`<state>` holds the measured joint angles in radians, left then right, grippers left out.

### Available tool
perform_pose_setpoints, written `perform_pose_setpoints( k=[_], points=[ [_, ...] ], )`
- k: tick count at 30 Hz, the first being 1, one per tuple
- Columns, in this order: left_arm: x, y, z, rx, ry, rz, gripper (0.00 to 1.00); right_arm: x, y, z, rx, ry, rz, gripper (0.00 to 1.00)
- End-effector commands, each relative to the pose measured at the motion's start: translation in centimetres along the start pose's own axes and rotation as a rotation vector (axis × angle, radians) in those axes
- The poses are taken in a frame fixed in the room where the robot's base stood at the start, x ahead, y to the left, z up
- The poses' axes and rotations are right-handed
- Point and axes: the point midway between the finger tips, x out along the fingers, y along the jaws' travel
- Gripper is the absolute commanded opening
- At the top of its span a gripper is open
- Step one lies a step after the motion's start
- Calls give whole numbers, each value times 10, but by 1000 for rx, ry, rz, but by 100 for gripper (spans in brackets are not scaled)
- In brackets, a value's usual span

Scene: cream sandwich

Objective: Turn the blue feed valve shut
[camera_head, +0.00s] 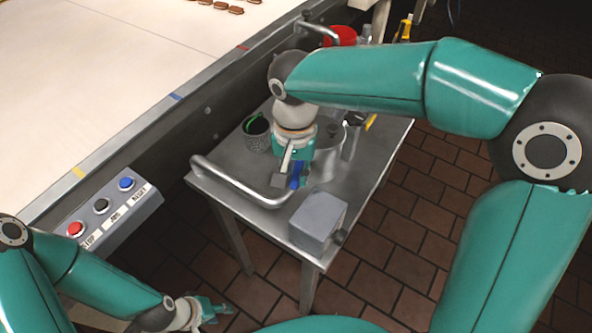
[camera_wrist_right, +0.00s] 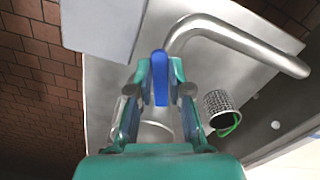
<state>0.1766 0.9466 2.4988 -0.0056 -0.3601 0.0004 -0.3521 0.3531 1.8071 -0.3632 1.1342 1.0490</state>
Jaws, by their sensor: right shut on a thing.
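The blue feed valve (camera_head: 298,175) has a blue lever at the end of a bent grey pipe (camera_head: 232,184) above the metal table. In the right wrist view the blue lever (camera_wrist_right: 160,78) stands between my fingertips, pointing up the picture. My right gripper (camera_head: 293,164) reaches down from above and is shut on this lever; it also shows in the right wrist view (camera_wrist_right: 159,88). The valve's body is partly hidden behind the gripper. My left gripper (camera_head: 212,309) is low at the front left, away from the valve; its finger gap is unclear.
A grey box (camera_head: 318,221) sits on the metal table (camera_head: 222,152) near its front corner. A button panel (camera_head: 108,213) is at the left beside the pale conveyor (camera_head: 110,70).

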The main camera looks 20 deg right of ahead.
Motion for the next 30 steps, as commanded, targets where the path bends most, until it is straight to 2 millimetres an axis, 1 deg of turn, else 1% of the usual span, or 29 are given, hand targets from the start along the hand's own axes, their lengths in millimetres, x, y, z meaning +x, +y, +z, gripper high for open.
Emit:
perform_pose_setpoints(
  k=[7, 14, 30],
  points=[
    [-1, 0, 0, 0, 0, 0, 40, 0, 2, 0, -44, 1, -2, 0],
    [-2, 1, 0, 0, 0, 0, 40, -1, 8, -1, -167, 2, -3, 0],
    [-11, 4, 0, 0, 0, 0, 40, -2, 30, -12, -657, 4, -2, 0]
  ],
)
